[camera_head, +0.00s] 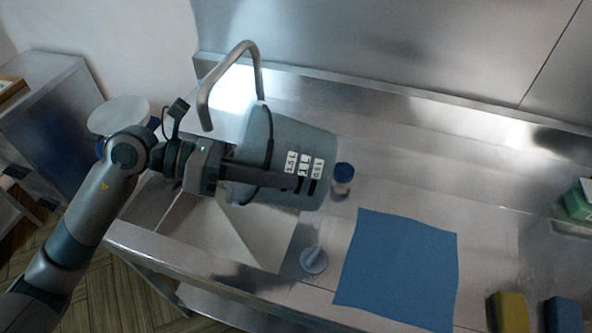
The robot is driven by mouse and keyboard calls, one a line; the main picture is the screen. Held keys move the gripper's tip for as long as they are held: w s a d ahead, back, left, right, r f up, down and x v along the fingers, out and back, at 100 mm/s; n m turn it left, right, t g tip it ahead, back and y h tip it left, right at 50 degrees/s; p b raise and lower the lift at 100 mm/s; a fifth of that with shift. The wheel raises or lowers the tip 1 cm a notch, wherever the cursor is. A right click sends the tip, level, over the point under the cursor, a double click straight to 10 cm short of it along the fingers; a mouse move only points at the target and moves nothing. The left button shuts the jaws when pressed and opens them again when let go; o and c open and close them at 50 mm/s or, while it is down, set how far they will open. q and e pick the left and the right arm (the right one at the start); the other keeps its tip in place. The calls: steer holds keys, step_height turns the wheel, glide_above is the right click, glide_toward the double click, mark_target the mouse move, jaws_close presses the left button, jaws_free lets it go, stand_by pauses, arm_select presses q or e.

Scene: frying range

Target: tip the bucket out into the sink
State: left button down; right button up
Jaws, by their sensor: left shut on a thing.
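The grey bucket (306,140) is held over the right part of the sink (262,236). It lies tilted on its side, with its volume labels running from 1.5 L at the left to 0.5 L at the right, so its mouth end faces left. Its inside is hidden, and I see no liquid running out. My left gripper (284,181) is shut on the bucket, its dark fingers lying along the side next to the labels. My arm and gripper hide part of the basin. My right gripper is not in view.
A curved tap (251,62) rises behind the bucket, close to it. A blue-lidded jar (343,178) stands just right of the bucket. A round grey piece (313,260), a blue cloth (400,268), and yellow (509,312) and blue (563,314) sponges lie on the counter.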

mark_target(277, 162)
arm_select(q)
steer(key=shift+r+y+p, duration=0.4)
steer(key=shift+y+p, duration=0.5)
steer(key=shift+p, duration=0.75)
steer(key=shift+r+y+p, duration=0.4)
steer(key=shift+y+p, duration=0.5)
steer(key=shift+p, duration=0.7)
steer(key=y+p, duration=0.1)
steer(key=p, duration=0.1)
steer(key=r+y+p, duration=0.1)
steer(key=y+p, duration=0.1)
steer(key=shift+m+t, duration=0.3)
steer(key=shift+t, duration=0.1)
steer(key=shift+y+p, duration=0.5)
steer(key=shift+y, duration=0.5)
steer(key=shift+d+r+t+y, duration=0.1)
steer(key=shift+t+y, duration=0.2)
steer(key=shift+y, duration=0.4)
steer(key=y, duration=0.2)
steer(key=r+y, duration=0.1)
steer(key=y, duration=0.1)
steer(key=shift+t+y, duration=0.4)
